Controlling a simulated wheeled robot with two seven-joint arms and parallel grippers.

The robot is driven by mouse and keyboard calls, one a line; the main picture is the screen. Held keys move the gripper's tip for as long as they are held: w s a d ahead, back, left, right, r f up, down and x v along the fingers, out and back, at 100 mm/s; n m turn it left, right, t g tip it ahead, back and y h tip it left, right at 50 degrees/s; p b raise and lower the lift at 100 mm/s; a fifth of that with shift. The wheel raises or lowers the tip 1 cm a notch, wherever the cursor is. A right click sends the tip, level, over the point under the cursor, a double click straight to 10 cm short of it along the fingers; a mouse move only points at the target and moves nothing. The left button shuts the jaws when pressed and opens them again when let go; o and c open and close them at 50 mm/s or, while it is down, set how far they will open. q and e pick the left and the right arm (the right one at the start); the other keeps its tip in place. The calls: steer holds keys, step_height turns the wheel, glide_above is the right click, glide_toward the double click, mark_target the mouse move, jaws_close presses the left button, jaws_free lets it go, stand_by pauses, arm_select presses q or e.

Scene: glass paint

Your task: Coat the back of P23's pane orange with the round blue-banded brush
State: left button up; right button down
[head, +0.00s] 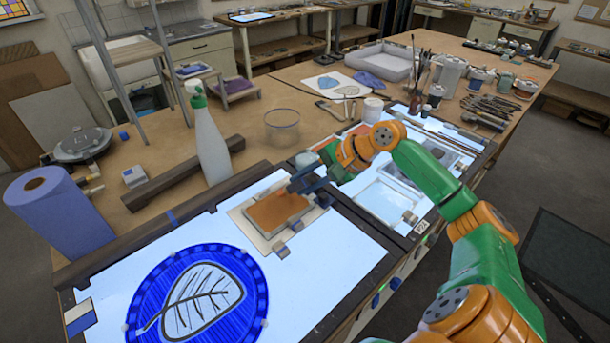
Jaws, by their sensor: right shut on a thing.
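A small pane (276,211), mostly covered in orange, lies in a pale frame (248,233) on the left lit panel. I cannot read a P23 label on it. My right gripper (308,186) reaches in from the right, just above the pane's right edge. It is shut on a slim thing that looks like the brush, but the dark fingers hide most of it. I cannot make out the blue band or whether the bristles touch the pane. My left gripper is not in view.
A blue round panel with a leaf (203,300) lies front left. A spray bottle (208,140), blue paper roll (58,205) and glass bowl (282,127) stand behind. Another pale frame (381,201) lies under my right arm. Brushes and jars crowd the back right.

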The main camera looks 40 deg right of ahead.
arm_select(q)
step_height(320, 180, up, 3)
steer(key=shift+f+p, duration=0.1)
steer(key=shift+p, duration=0.6)
arm_select(e)
steer(key=w+d, duration=0.1)
steer(key=w, duration=0.2)
steer(key=shift+d+f, duration=0.1)
steer(key=shift+d, duration=0.25)
steer(key=shift+s, duration=0.1)
steer(key=shift+f, duration=0.3)
steer(key=shift+f, duration=0.25)
steer(key=shift+d, duration=0.1)
